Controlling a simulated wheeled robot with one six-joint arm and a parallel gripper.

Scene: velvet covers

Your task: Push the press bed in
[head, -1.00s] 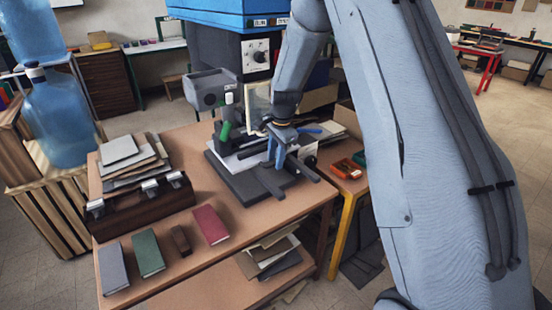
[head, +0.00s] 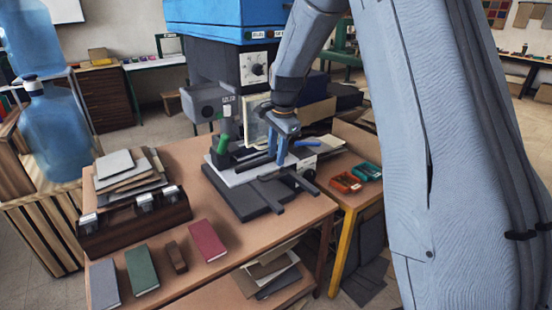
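My gripper (head: 278,156) points down with blue fingers over the right part of the bed, near the bars. I cannot tell whether it touches the bed. The finger gap is too small to judge, and nothing is clearly held.
A dark wooden box (head: 135,222) with papers stands at the left. A red book (head: 207,241), a green book (head: 141,269) and a grey book (head: 104,284) lie along the front edge. An orange tray (head: 345,182) is on the side table. Blue bottles (head: 60,128) stand far left.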

